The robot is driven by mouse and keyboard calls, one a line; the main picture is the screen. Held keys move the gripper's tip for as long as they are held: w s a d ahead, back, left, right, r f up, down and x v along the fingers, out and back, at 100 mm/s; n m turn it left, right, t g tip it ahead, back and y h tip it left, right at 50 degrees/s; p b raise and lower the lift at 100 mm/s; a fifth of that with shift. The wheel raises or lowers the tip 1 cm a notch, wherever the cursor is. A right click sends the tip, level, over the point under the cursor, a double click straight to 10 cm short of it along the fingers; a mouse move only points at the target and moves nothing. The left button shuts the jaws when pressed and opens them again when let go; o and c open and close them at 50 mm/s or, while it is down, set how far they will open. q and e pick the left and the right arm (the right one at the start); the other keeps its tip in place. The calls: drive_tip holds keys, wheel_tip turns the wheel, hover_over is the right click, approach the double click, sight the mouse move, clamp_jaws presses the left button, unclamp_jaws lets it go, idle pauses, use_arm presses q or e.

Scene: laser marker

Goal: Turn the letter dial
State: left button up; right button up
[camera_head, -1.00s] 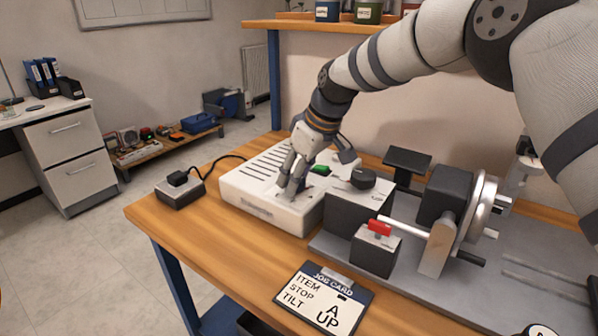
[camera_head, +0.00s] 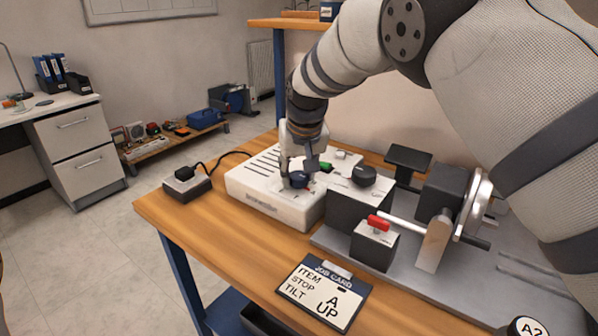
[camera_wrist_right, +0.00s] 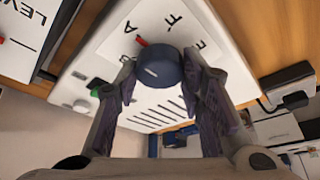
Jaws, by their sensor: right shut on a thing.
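The letter dial (camera_wrist_right: 158,68) is a dark blue round knob on a white panel with printed letters, an A (camera_wrist_right: 130,27) among them. A red mark (camera_wrist_right: 141,42) lies at its edge on the A side. A short pale line shows on the knob's face. In the head view the dial (camera_head: 299,179) is on the white control box (camera_head: 270,205), partly hidden by my gripper. My right gripper (camera_wrist_right: 163,82) is shut on the dial, one finger on each side. The job card (camera_head: 324,293) reads ITEM, STOP A, TILT UP. My left gripper is not in view.
A black knob (camera_head: 364,175) stands on a box right of the dial. The rotary fixture (camera_head: 445,195) is at the right. A small cabled box (camera_head: 187,184) sits left. The table's front left is clear.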

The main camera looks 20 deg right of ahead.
drive_tip(key=shift+f, duration=0.1)
idle(0.5)
drive_tip(key=o, duration=1.1)
drive_tip(key=v, duration=1.2)
drive_tip(key=shift+a, duration=0.15)
drive_tip(key=shift+r, duration=3.6)
